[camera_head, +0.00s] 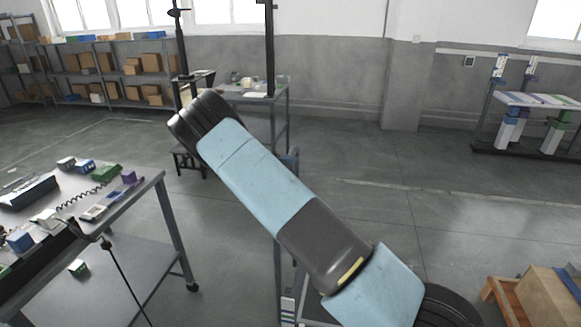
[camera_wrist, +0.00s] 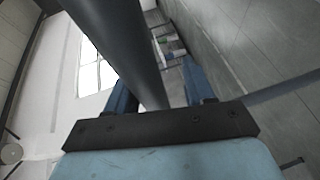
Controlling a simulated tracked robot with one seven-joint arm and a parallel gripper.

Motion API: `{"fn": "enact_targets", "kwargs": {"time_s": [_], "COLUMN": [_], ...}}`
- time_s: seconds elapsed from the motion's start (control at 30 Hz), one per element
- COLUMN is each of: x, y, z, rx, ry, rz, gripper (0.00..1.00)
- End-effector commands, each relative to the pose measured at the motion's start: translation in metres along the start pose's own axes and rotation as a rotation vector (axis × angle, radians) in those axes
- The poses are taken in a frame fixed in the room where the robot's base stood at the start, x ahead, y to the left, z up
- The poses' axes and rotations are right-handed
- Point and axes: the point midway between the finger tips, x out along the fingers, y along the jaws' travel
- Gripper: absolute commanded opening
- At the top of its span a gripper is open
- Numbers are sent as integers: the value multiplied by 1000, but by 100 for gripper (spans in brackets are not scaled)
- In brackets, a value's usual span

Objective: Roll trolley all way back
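A trolley, mostly hidden behind my arm in the head view, shows a grey upright post (camera_head: 278,262) and a low deck with a white labelled lift column (camera_head: 288,308) at the bottom centre. In the wrist view, my gripper (camera_wrist: 156,75) has two blue fingers on either side of a thick dark bar (camera_wrist: 125,40). The bar seems to be part of the trolley frame. It lies close to the left finger, and a gap appears beside the right finger. Whether the fingers press on it cannot be told. In the head view, the fingers are mostly hidden behind my arm.
A workbench (camera_head: 150,182) with small parts and boxes stands at left. Another bench (camera_head: 284,84) stands behind my arm. A rack (camera_head: 480,147) with lift columns is at far right, and a wooden pallet with a carton (camera_head: 548,298) at lower right. Floor (camera_head: 430,190) between is clear.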

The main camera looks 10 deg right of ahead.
Motion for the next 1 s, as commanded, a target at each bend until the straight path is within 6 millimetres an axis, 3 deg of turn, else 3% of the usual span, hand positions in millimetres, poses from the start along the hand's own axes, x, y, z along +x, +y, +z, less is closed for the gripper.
{"fn": "enact_targets", "kwargs": {"time_s": [0.37,1.0], "x": [-6,-116], "y": [4,1], "z": [-2,-2], "rx": [5,4], "ry": [0,0], "rz": [4,2], "gripper": [55,55]}}
